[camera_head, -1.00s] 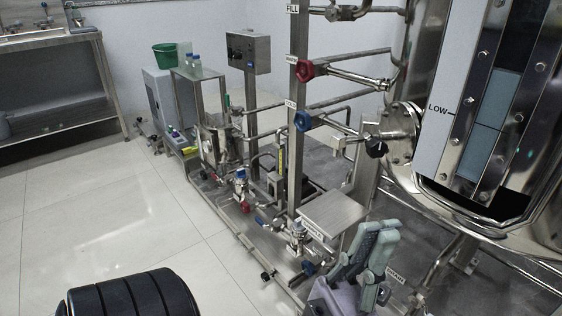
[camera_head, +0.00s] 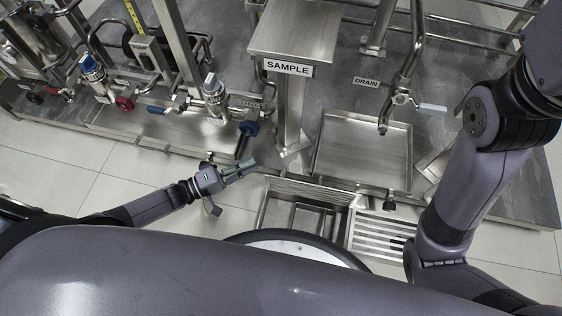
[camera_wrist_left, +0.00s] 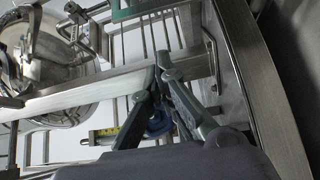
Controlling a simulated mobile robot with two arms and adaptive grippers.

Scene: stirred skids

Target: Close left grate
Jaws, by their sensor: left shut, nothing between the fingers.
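The left grate (camera_head: 312,190) seems to stand raised along the back edge of an open floor pit (camera_head: 300,217); its slats are seen nearly edge-on. My left gripper (camera_head: 250,165) is shut and empty, just left of the raised grate's left end; I cannot tell whether it touches. In the left wrist view the closed fingers (camera_wrist_left: 158,68) point at a metal bar (camera_wrist_left: 90,92), with thin parallel bars (camera_wrist_left: 120,50) behind. The right grate (camera_head: 382,236) lies flat beside the pit. My right arm comes down at the right; its gripper is not seen.
The SAMPLE stand (camera_head: 293,30) rises behind the pit. A shallow tray (camera_head: 365,150) sits under the DRAIN pipe. Tiled floor (camera_head: 120,185) is clear at the left. My own body fills the bottom.

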